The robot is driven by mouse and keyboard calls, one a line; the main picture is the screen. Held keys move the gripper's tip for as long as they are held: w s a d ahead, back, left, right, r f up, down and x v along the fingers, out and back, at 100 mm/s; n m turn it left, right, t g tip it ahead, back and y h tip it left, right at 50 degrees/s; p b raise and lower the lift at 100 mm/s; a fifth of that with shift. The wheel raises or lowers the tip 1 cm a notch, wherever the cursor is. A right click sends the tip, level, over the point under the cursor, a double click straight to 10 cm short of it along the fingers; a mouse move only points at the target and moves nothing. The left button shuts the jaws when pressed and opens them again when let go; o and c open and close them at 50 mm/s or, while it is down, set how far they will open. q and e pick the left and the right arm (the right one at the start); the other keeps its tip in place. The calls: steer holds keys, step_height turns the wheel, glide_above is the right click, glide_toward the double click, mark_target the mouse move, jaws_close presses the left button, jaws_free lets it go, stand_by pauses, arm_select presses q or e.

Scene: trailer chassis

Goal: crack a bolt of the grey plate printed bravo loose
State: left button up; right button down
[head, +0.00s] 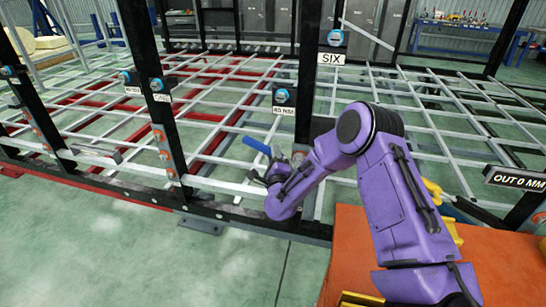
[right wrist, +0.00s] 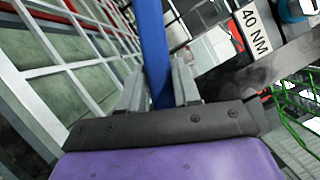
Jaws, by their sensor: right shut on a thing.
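My right gripper (head: 266,172) is shut on a blue bar-shaped tool (head: 257,146), beside a black upright of the chassis. In the right wrist view the blue tool (right wrist: 155,45) stands between the two grey fingers (right wrist: 159,85). The tool's far end is out of that view or hidden. Small grey plates with orange-red round parts sit on the uprights, one at left centre (head: 168,163) and one just right of my gripper (head: 298,157). I cannot read the print bravo on any plate, and single bolts are too small to make out. My left gripper is not in view.
Black uprights carry blue round heads and labels, among them SIX (head: 331,59) and 40 NM (head: 283,111); the latter label (right wrist: 256,30) is close to my gripper. A grid of grey and red beams (head: 215,118) fills the chassis. Green floor (head: 130,245) is free in front.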

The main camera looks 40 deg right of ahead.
steer(key=c, duration=1.7)
jaws_free()
jaws_close()
steer(key=shift+w+a+f+n+y, duration=0.15)
steer(key=shift+f+n+y, duration=0.15)
steer(key=shift+f+n, duration=0.55)
steer(key=shift+r+n, duration=0.15)
steer(key=shift+n, duration=0.1)
steer(key=shift+w+f+n+g+p, duration=0.1)
steer(key=shift+f+n+g+p, duration=0.4)
steer(key=shift+n, duration=0.3)
steer(key=shift+f, duration=0.15)
